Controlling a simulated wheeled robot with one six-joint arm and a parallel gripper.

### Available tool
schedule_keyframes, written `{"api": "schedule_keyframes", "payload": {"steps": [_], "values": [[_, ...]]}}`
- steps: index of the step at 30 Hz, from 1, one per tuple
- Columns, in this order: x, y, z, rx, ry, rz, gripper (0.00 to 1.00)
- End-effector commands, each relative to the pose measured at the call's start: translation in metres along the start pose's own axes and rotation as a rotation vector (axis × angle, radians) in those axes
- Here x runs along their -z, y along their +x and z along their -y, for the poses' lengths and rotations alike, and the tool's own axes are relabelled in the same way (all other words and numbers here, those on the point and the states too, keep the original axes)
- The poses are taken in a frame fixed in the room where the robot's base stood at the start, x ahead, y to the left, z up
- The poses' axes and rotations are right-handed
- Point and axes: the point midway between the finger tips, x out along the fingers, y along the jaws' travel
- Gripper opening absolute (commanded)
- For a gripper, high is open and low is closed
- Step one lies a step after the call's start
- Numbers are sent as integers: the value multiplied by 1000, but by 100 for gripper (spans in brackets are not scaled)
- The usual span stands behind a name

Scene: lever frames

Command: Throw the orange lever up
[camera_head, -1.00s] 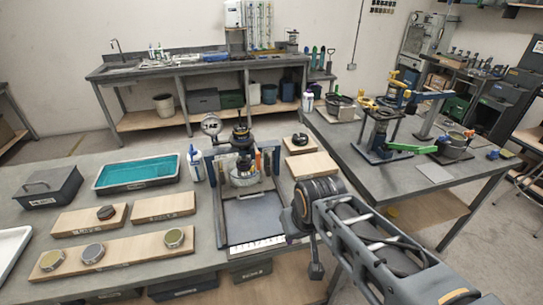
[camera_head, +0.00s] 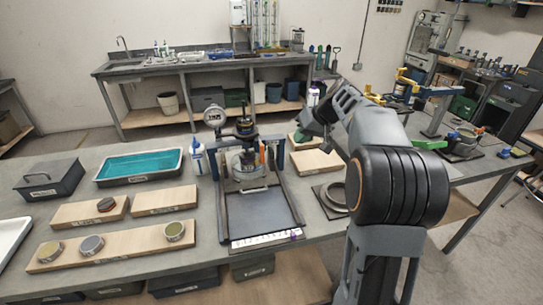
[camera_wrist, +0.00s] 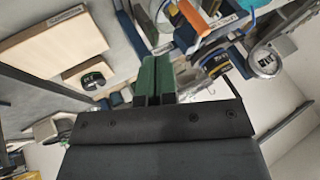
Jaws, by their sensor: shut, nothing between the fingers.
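The orange lever (camera_head: 262,153) is a small upright handle on the frame device (camera_head: 224,215) in the middle of the bench. It also shows at the top of the wrist view (camera_wrist: 194,17), next to blue parts. Its exact tilt is hard to tell. My gripper (camera_head: 304,132) is to the right of the device, above the back of the bench and apart from the lever. In the wrist view, its green fingers (camera_wrist: 154,78) are together with nothing held.
A dial gauge (camera_head: 215,117) and a white bottle (camera_head: 198,158) stand by the device's left side. Wooden boards (camera_head: 316,162) lie to its right, and a metal ring (camera_head: 338,196) lies on a dark plate. A teal tray (camera_head: 140,166) is at the left.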

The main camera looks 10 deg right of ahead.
Motion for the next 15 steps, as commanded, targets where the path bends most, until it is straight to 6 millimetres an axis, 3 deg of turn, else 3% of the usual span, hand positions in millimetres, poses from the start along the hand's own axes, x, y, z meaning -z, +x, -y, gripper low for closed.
{"api": "schedule_keyframes", "payload": {"steps": [4, 15], "values": [[10, 1, -10, 23, -11, -17, 0], [11, 2, -10, 25, -13, -18, 0]]}}
